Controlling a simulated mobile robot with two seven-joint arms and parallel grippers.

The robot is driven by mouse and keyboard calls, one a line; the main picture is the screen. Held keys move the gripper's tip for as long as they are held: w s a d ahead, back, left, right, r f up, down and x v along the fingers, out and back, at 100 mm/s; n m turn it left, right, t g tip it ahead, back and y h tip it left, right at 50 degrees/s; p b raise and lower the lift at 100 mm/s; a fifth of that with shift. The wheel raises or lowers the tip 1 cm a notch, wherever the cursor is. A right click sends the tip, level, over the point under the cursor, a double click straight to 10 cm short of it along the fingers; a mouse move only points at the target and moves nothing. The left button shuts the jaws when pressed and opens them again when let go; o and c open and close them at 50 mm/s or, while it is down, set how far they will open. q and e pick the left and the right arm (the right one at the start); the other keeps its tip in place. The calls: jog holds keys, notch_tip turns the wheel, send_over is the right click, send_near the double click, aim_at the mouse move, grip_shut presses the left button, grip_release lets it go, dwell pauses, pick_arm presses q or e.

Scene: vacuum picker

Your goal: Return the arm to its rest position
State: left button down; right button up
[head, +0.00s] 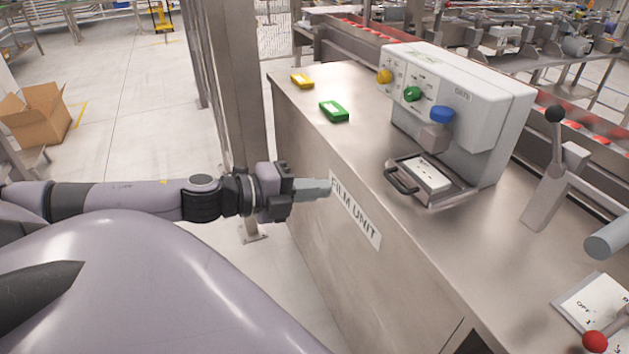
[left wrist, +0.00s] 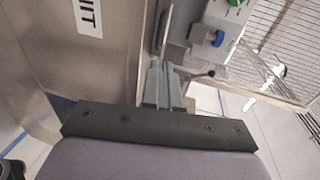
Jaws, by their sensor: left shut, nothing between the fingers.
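My left arm reaches in from the left in the head view, roughly level. My left gripper (head: 326,188) is shut and empty. It is in front of the side of the steel cabinet labelled "FILM UNIT" (head: 355,213), below the worktop edge. In the left wrist view the closed fingers (left wrist: 165,68) point away beside the cabinet's steel wall. I cannot tell whether the fingertips touch the cabinet. My right gripper is not in view.
On the worktop (head: 330,78) stand a white machine (head: 487,100) with coloured knobs and a black-handled drawer (head: 402,180), plus green (head: 334,111) and yellow (head: 302,81) boxes. A steel post (head: 240,90) rises behind my gripper. A cardboard box (head: 38,115) is at left; floor between is clear.

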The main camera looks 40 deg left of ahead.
pick_arm(q)
jog(key=shift+s, duration=0.1)
dwell(0.6)
jog(key=s+f+n+g+y+p, duration=0.1)
jog(key=s+f+n+y, duration=0.25)
jog(key=f+n, duration=0.4)
jog(key=s+f+n+y, duration=0.2)
jog(key=s+f+n, duration=0.3)
jog(key=f, duration=0.4)
jog(key=s+d+f+n+g, duration=0.1)
jog(key=d+f+n, duration=0.3)
jog(key=d, duration=0.3)
jog(key=s+d+f+n+g+h, duration=0.1)
jog(key=s+d+f+n, duration=0.1)
jog(key=d+f+n, duration=0.2)
jog(key=d, duration=0.3)
jog(key=shift+g+p, duration=0.3)
jog(key=shift+g, duration=0.1)
jog(key=shift+a+f, duration=0.1)
